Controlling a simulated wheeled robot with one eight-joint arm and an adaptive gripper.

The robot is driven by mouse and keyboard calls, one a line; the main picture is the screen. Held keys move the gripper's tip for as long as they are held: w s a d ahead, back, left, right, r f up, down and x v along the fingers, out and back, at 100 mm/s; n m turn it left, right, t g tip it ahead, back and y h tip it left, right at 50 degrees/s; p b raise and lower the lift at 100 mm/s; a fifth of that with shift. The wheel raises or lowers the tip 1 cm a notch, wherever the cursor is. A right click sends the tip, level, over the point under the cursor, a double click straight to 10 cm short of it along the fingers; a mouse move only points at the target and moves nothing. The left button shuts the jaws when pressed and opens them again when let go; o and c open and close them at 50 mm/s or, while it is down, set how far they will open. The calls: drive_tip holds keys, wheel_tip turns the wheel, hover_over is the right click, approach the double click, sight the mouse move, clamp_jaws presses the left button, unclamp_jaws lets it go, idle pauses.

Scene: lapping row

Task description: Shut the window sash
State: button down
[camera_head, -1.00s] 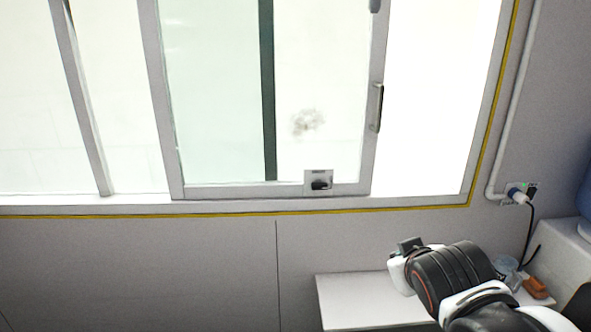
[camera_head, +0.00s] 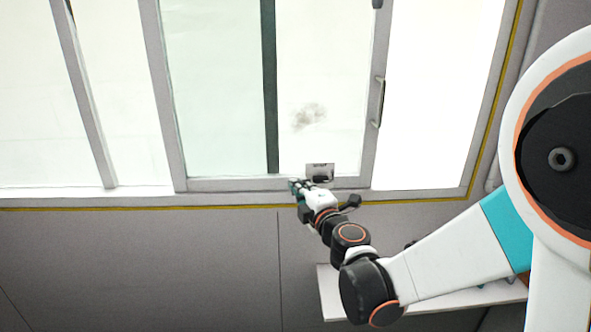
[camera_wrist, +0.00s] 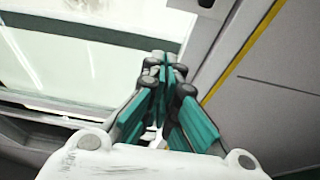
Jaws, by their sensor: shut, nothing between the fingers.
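The window sash (camera_head: 376,150) is a grey-framed sliding pane with a vertical handle (camera_head: 378,102) on its right stile. A bright open gap shows between that stile and the right side of the window frame (camera_head: 487,95). My gripper (camera_head: 294,184) is at the sash's bottom rail, left of and below the handle, just beside a small label (camera_head: 320,170). In the wrist view my gripper (camera_wrist: 163,62) has its teal fingers together, empty, in front of the pane (camera_wrist: 60,62). I cannot tell whether it touches the sash.
A white shelf (camera_head: 335,295) juts from the wall below the window, behind my arm. A yellow line (camera_head: 130,207) runs around the window frame. The grey wall (camera_head: 130,260) below the window at left is clear.

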drive_tip(key=x, duration=0.3)
drive_tip(key=b+x, duration=0.1)
drive_tip(key=x, duration=0.5)
drive_tip(key=shift+w+a+f, duration=0.2)
drive_tip(key=shift+a+f, duration=0.1)
drive_tip(key=shift+a, duration=0.15)
drive_tip(key=d, duration=0.1)
drive_tip(key=d+b, duration=0.1)
drive_tip(key=d, duration=0.1)
drive_tip(key=shift+w+d+r, duration=0.1)
drive_tip(key=shift+w, duration=0.1)
drive_tip(key=shift+d, duration=0.35)
drive_tip(key=shift+d, duration=0.1)
